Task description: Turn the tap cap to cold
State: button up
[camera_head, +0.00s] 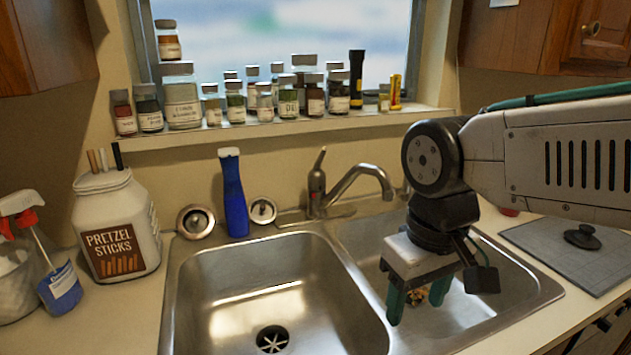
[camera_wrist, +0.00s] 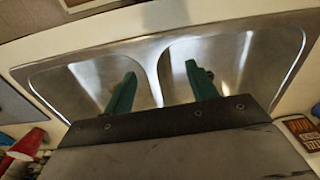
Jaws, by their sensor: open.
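The tap (camera_head: 358,184) is a metal faucet at the back of the double sink, its spout curving right. Its upright cap with lever (camera_head: 317,182) stands at the spout's left end and tilts slightly right at the top. A small red mark shows on the cap. My gripper (camera_head: 416,300) hangs over the right basin, in front and to the right of the tap, with green fingers pointing down. It is open, empty and apart from the tap. In the wrist view my gripper (camera_wrist: 161,75) shows its two fingers spread above the basins; the tap is not visible there.
Several jars (camera_head: 183,98) line the windowsill behind. A pretzel jar (camera_head: 118,225) and spray bottle (camera_head: 60,285) are at left, a grey mat (camera_head: 560,245) at right.

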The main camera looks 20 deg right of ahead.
jog(key=w+d+f+n+g+h, duration=0.1)
jog(key=w+f+n+g+h, duration=0.15)
jog(key=w, duration=0.45)
jog(key=w+d+f+n+g+h, duration=0.1)
jog(key=w+f+n+h, duration=0.1)
jog(key=w+n+h, duration=0.35)
jog(key=n+t+h, duration=0.8)
jog(key=n+t, duration=0.3)
jog(key=n, duration=0.4)
send_near(310, 185)
jog(key=x, duration=1)
jog(key=shift+w+d+r, duration=0.1)
jog(key=shift+w+d, duration=0.05)
jog(key=shift+d, duration=0.05)
